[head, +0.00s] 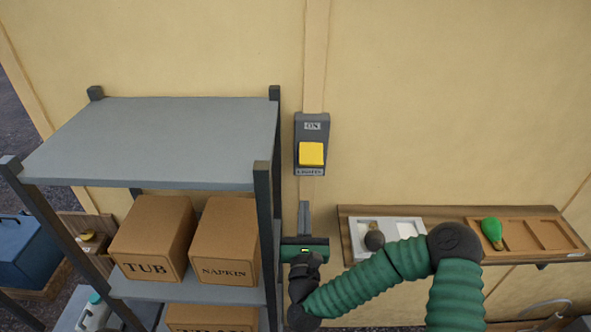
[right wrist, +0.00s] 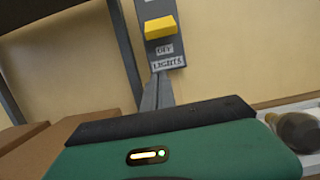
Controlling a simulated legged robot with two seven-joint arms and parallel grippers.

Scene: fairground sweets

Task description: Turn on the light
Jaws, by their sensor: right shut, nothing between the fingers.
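The light switch is a grey wall plate with a yellow rocker (head: 311,154) on a wooden post. The plate reads "ON" above the rocker; a label below reads as lights. In the right wrist view the yellow rocker (right wrist: 160,27) juts out, with "OFF" and "LIGHTS" printed below it. My right gripper (head: 304,208) is shut and empty, pointing up, just below the switch plate in the head view. In the right wrist view its fingers (right wrist: 157,92) point toward the plate's lower edge; I cannot tell whether they touch it. My left gripper is not in view.
A grey shelf unit (head: 150,140) with cardboard boxes marked "TUB" (head: 150,240) and "NAPKIN" (head: 226,243) stands left of my right gripper. At right, a wooden wall shelf (head: 345,225) carries a white tray, a dark bulb (head: 374,240) and a green bulb (head: 492,231).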

